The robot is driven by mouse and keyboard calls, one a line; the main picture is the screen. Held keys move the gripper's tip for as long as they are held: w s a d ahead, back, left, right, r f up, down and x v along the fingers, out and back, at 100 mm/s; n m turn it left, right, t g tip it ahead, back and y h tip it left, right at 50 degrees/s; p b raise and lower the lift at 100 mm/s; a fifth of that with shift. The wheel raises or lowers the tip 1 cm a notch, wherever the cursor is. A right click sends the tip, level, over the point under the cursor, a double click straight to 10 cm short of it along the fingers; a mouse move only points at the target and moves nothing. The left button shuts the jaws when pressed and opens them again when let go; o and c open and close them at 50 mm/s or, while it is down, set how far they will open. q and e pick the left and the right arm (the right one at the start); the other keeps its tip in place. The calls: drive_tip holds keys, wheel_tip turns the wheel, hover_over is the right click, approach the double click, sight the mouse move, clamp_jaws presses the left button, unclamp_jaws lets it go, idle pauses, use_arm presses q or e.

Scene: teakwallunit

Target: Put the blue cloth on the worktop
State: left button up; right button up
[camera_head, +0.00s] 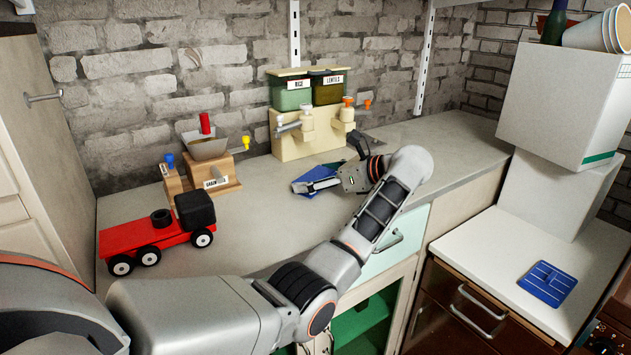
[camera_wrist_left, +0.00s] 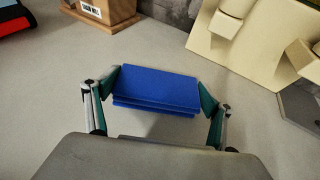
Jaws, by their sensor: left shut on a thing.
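The plain blue cloth (camera_head: 303,188) is a folded stack in the head view, low over the grey worktop (camera_head: 255,232). My left gripper (camera_head: 318,182) reaches over the worktop and is shut on it. In the left wrist view the blue cloth (camera_wrist_left: 155,88) lies between the two fingers of my left gripper (camera_wrist_left: 158,98), one at each side. Whether its underside touches the worktop (camera_wrist_left: 60,95), I cannot tell. My right gripper is not in view.
A red toy truck (camera_head: 155,240) and a wooden grain mill (camera_head: 205,172) stand left. A cream dispenser (camera_head: 300,142) with green containers stands behind the gripper. A blue patterned cloth (camera_head: 547,283) lies on a white top at right, near white boxes (camera_head: 556,100). The worktop's front middle is bare.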

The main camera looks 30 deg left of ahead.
sight(316, 175)
use_arm(q)
drive_tip(key=shift+r, duration=0.45)
wheel_tip(316, 175, up, 19)
drive_tip(key=p, duration=0.1)
